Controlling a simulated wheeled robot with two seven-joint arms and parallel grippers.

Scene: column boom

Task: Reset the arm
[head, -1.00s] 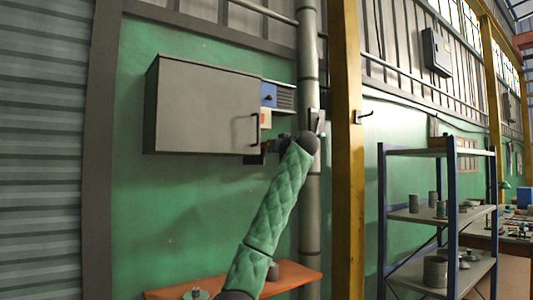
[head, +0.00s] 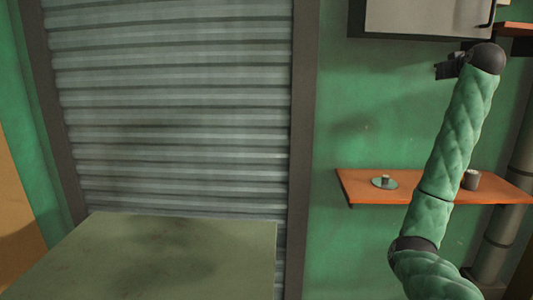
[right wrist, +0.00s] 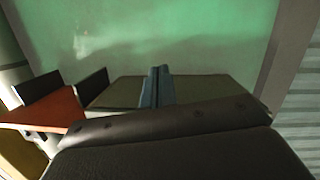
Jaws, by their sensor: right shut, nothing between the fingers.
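My right arm, in green quilted padding, rises at the right of the head view. Its dark gripper (head: 448,68) points left, just below the grey wall cabinet (head: 425,16) in the picture. It looks empty there. In the right wrist view the two blue-grey fingers (right wrist: 156,84) are together with nothing between them. A flat grey-green surface lies behind them, and the green wall (right wrist: 180,40) beyond. My left gripper is in neither view.
An orange shelf (head: 365,190) on the green wall carries a small round disc (head: 384,182) and a grey cylinder (head: 471,180), partly behind my arm. A ribbed shutter (head: 175,110) stands left. A flat greenish tabletop (head: 150,260) lies before it.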

